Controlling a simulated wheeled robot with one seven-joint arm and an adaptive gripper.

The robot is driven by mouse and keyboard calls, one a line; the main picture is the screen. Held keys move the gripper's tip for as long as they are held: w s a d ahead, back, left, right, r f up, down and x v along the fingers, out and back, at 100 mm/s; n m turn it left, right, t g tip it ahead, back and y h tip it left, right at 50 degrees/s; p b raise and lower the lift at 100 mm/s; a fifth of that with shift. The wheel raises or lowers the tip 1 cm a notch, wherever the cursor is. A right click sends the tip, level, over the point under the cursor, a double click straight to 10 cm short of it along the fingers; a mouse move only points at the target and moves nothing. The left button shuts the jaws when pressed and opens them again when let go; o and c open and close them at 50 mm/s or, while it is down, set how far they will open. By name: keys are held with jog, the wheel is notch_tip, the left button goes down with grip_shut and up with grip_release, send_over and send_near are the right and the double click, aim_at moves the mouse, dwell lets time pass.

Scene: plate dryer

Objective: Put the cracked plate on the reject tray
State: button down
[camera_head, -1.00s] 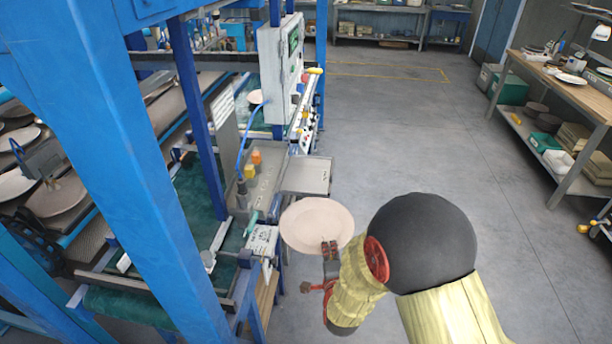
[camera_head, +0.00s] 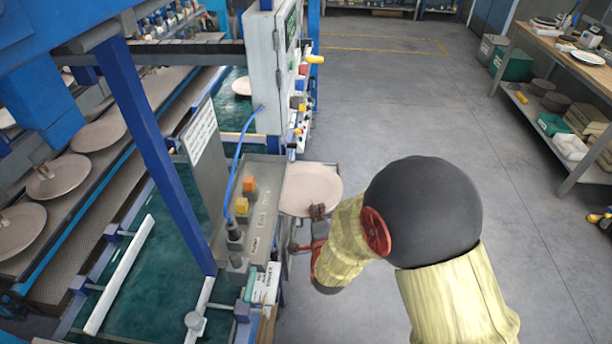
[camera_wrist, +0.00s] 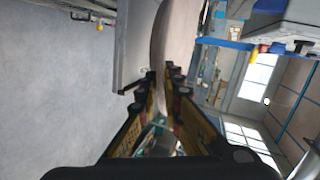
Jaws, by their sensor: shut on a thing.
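A pale pinkish-beige plate (camera_head: 309,187) is held at its near edge by my gripper (camera_head: 317,212). My gripper is shut on the plate rim, and the fingers also show in the wrist view (camera_wrist: 163,95). The plate (camera_wrist: 177,40) is seen nearly edge-on there. I cannot make out a crack. A grey metal tray (camera_wrist: 133,45) lies alongside the plate in the wrist view. In the head view the plate covers most of this tray, beside the control box. I cannot tell whether the plate touches it.
A control panel with orange and yellow buttons (camera_head: 262,200) stands just left of the plate. A white electrical cabinet (camera_head: 268,70) and blue frame post (camera_head: 150,150) rise behind and left. Several plates lie on the left racks. The floor (camera_head: 420,110) to the right is clear.

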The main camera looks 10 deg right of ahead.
aim_at(315, 196)
jog(key=b+x, duration=0.1)
jog(key=x, duration=0.3)
jog(key=b+x, duration=0.1)
jog(key=x, duration=0.3)
jog(key=f+b+x, duration=0.1)
jog(key=x, duration=0.4)
jog(key=shift+s, duration=0.25)
jog(key=shift+w+d+f+b, duration=0.1)
jog(key=shift+w+f+b, duration=0.2)
jog(key=shift+w+f, duration=0.4)
jog(key=shift+w+d+f+b, duration=0.1)
jog(key=shift+w+f+b, duration=0.15)
jog(key=shift+w+f, duration=0.4)
jog(key=shift+w+r, duration=0.1)
jog(key=shift+r, duration=0.15)
jog(key=shift+f, duration=0.15)
jog(key=c, duration=2.2)
grip_release()
jog(key=shift+c, duration=0.2)
